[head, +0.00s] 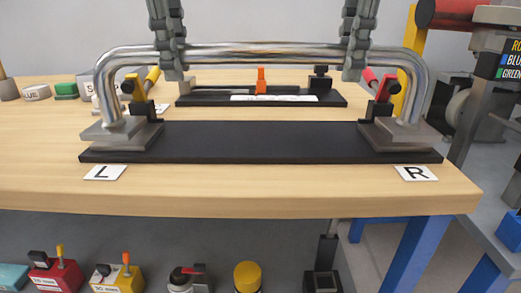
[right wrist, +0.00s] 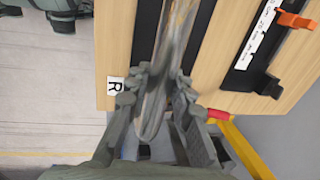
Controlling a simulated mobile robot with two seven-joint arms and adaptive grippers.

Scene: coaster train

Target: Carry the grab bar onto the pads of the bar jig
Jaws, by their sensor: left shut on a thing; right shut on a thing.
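The chrome grab bar (head: 265,50) spans the head view, with both ends bent downward. My left gripper (head: 173,70) is shut on its top tube near the left bend. My right gripper (head: 355,68) is shut on it near the right bend. The right wrist view shows the bar (right wrist: 176,35) between the right fingers (right wrist: 163,80). The bar jig (head: 260,143) is a long black base with a grey left pad (head: 140,140) and right pad (head: 385,137). The bar's ends are at these pads; I cannot tell whether they touch.
Yellow-handled (head: 153,74) and red-handled (head: 370,76) clamps stand behind the pads. Labels L (head: 105,173) and R (head: 416,173) lie in front. A second black fixture (head: 210,99) with an orange piece (head: 261,78) stands behind. The table's front strip is clear.

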